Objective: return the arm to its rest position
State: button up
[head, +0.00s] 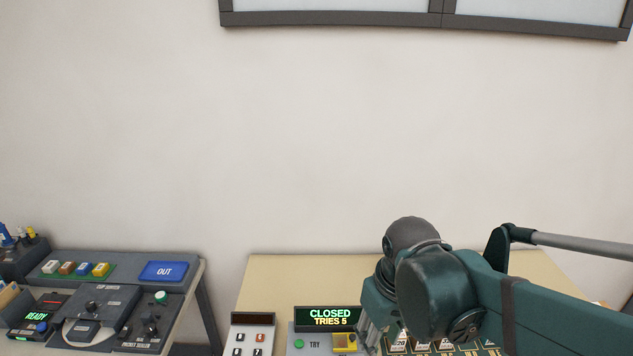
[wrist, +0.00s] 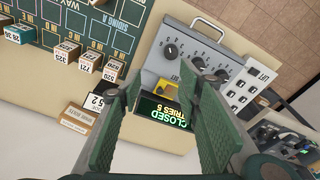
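My gripper (wrist: 159,80) is open in the wrist view, its two green ribbed fingers spread apart with nothing held between them. It hangs above the grey control panel (wrist: 182,45) with knobs and the display (wrist: 165,112) reading "CLOSED TRIES 5". In the head view my arm (head: 440,285) reaches in from the right and bends down over the table (head: 300,270).
A white keypad box (head: 252,335) stands left of the display. A green board (wrist: 105,22) with numbered blocks (wrist: 90,61) lies beside the panel. Another table at left carries a console (head: 95,315) and a blue OUT tray (head: 163,271). The wall above is clear below the window (head: 340,18).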

jog(key=s+d+r+m+t, duration=0.2)
jog(key=d+r+m+t, duration=0.2)
jog(key=d, duration=0.4)
jog(key=shift+m+t+b, duration=0.4)
jog(key=shift+t+b, duration=0.05)
jog(key=shift+t, duration=0.35)
dwell(2.8)
